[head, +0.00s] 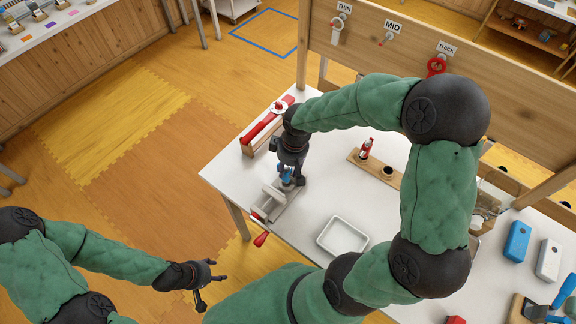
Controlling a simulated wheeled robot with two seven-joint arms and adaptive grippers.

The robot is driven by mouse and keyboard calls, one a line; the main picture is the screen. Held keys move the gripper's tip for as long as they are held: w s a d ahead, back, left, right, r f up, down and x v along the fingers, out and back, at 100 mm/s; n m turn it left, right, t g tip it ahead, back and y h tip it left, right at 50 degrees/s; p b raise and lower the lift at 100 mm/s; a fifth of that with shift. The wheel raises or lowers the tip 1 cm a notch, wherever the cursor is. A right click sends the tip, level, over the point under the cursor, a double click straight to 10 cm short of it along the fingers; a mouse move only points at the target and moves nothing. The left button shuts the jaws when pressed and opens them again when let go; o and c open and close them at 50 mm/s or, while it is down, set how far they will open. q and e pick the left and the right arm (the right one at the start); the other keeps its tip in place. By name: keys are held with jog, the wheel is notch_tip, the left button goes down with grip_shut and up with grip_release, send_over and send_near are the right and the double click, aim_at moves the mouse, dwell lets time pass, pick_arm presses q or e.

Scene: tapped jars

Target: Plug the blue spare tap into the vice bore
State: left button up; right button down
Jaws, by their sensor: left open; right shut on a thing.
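The blue spare tap (286,179) shows as a small blue piece at the fingers of my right gripper (288,172), which is shut on it and points down. It is at the back end of the grey vice (272,201) near the table's left edge. The fingers and wrist hide much of the tap, and the vice bore cannot be made out. I cannot tell whether the tap is inside the bore or just above it. My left gripper (212,288) is open and empty, low at left, off the table.
The vice's red handle (260,239) sticks out past the white table's (318,200) front edge. A white tray (343,236) stands right of the vice. A wooden block (358,157) holds a red tap (365,149). A wooden box with a red item (267,126) is behind.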

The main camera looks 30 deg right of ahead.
jog(key=shift+f+b, duration=0.8)
jog(key=shift+f, duration=0.3)
dwell(0.4)
jog(key=c, duration=0.7)
grip_release()
jog(key=shift+c, duration=0.2)
jog(key=shift+o, duration=0.5)
jog(key=shift+r, duration=0.2)
jog(key=shift+s+r+p, duration=0.1)
jog(key=shift+r+p, duration=0.2)
jog(key=shift+p, duration=0.15)
jog(key=shift+s+d+r+p, duration=0.1)
jog(key=shift+r+p, duration=0.6)
jog(key=shift+r, duration=0.2)
jog(key=shift+s+d+r+p, duration=0.1)
jog(key=shift+r+p, duration=0.6)
jog(key=shift+r, duration=0.15)
notch_tip(320, 180, up, 12)
jog(key=s, duration=0.1)
jog(key=shift+d, duration=0.45)
